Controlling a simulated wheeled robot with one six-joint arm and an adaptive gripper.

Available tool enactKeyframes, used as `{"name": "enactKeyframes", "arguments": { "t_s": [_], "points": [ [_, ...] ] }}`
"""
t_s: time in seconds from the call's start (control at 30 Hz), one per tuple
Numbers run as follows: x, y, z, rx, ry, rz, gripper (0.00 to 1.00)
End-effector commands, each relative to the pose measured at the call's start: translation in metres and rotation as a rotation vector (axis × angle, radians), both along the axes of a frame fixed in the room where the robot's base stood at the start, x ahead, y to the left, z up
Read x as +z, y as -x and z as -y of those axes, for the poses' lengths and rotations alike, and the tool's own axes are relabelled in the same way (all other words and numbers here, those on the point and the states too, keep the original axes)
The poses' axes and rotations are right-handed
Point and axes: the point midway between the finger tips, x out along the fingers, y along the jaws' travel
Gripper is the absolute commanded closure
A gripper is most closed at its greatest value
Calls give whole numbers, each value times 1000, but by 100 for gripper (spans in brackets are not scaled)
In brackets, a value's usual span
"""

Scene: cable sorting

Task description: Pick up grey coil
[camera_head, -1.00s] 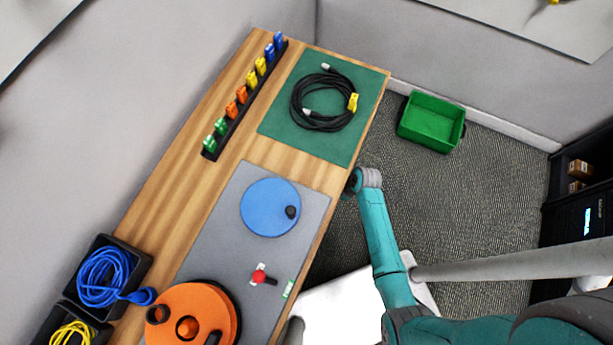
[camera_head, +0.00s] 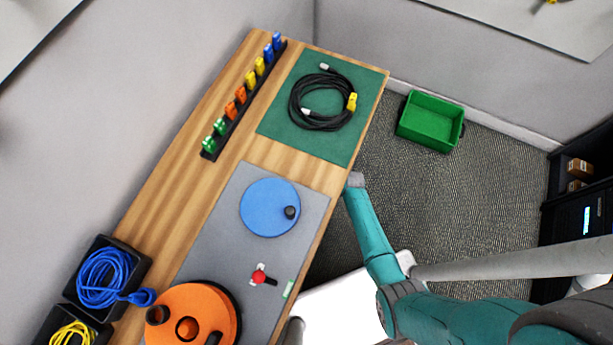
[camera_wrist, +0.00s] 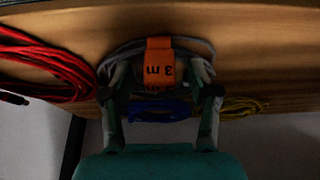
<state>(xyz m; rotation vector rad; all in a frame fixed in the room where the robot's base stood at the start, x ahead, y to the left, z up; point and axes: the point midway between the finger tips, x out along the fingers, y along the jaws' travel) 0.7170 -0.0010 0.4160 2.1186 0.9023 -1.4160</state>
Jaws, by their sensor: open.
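The grey coil (camera_wrist: 203,50) shows in the wrist view with an orange tag (camera_wrist: 159,62) marked "3 m". It rests on a wooden surface. My gripper (camera_wrist: 160,88) is open, with one finger to each side of the tagged part of the coil. The fingers hide parts of the coil, and I cannot tell whether they touch it. In the head view neither the gripper nor the grey coil shows; only my teal arm reaches down beside the table.
In the wrist view a red coil (camera_wrist: 45,65) lies left, with blue (camera_wrist: 160,110) and yellow (camera_wrist: 243,106) coils beyond. In the head view a black coil (camera_head: 294,104) with a yellow tag lies on the green mat (camera_head: 290,135). A green bin (camera_head: 430,122) stands on the floor.

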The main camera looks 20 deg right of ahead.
Motion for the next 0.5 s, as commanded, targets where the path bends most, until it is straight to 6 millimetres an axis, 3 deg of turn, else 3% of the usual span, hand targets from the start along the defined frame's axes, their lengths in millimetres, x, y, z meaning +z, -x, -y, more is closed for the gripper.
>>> {"name": "enactKeyframes", "arguments": {
  "t_s": [0.07,0.3,0.5],
  "points": [
    [0,0,0,0,0,0,40],
    [0,0,0,0,0,0,97],
    [0,0,0,0,1,1,100]
  ]
}}
